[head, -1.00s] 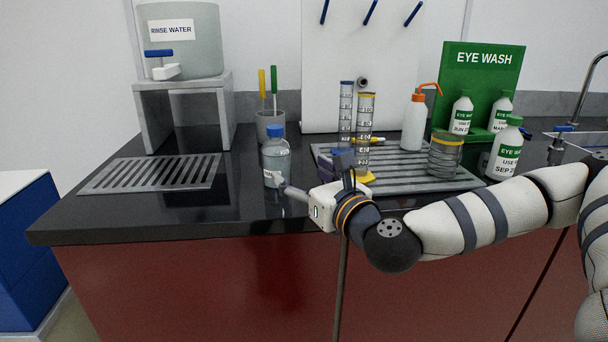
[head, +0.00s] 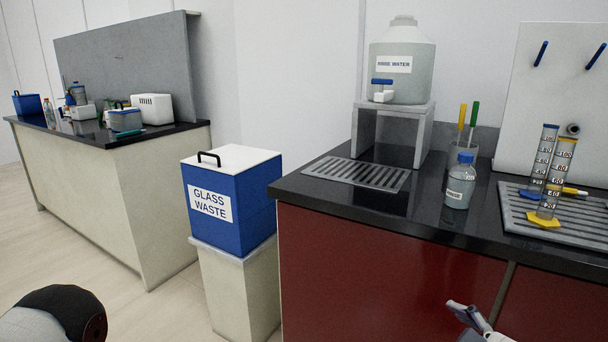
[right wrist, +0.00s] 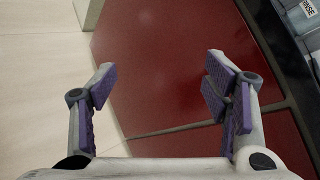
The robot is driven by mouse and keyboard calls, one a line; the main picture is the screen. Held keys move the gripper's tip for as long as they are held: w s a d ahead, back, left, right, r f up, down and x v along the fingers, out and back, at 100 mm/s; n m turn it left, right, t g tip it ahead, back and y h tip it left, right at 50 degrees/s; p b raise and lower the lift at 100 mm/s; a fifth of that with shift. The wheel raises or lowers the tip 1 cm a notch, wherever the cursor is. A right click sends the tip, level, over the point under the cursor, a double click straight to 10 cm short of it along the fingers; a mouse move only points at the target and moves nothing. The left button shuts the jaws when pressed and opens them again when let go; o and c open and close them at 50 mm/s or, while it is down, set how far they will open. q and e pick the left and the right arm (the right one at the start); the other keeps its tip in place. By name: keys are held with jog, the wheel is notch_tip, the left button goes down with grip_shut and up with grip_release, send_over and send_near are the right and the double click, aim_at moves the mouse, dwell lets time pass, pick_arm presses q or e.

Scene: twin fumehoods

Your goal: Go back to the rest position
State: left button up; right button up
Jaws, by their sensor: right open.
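My right gripper (right wrist: 160,85) is open and empty in the right wrist view, its purple-padded fingers spread wide in front of the red cabinet front. In the head view my right gripper (head: 470,318) shows only partly at the bottom edge, below the counter edge and in front of the cabinet. A clear bottle with a blue cap (head: 460,181) stands upright on the black counter, apart from the gripper. Part of my left arm shows at the bottom left of the head view, but its gripper is out of view.
The black counter (head: 340,203) has a drain grate, a rinse water tank (head: 402,75) on a stand and graduated cylinders (head: 545,170). A blue glass waste box (head: 232,205) stands on a pedestal beside it. Another bench (head: 110,180) is at the left. Floor between is clear.

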jog(key=s+a+f+n+g+y, duration=0.1)
jog(key=s+a+f+n+g, duration=0.25)
jog(key=s+f+n, duration=0.45)
jog(key=s+a+f+n+g, duration=0.2)
jog(key=s+f+n+g, duration=0.3)
jog(key=s+f, duration=0.45)
jog(key=s+d+f+n+g+h, duration=0.1)
jog(key=s+d+n+g, duration=0.1)
jog(key=s+n, duration=0.4)
jog(key=s+d+f+n+g+h+p, duration=0.1)
jog(key=s+n+g, duration=0.3)
jog(key=s, duration=1)
jog(key=d+n+h, duration=0.1)
jog(key=n, duration=0.2)
jog(key=shift+s+d+f, duration=0.15)
jog(key=shift+d+f, duration=0.15)
jog(key=shift+f, duration=0.05)
jog(key=shift+g, duration=0.25)
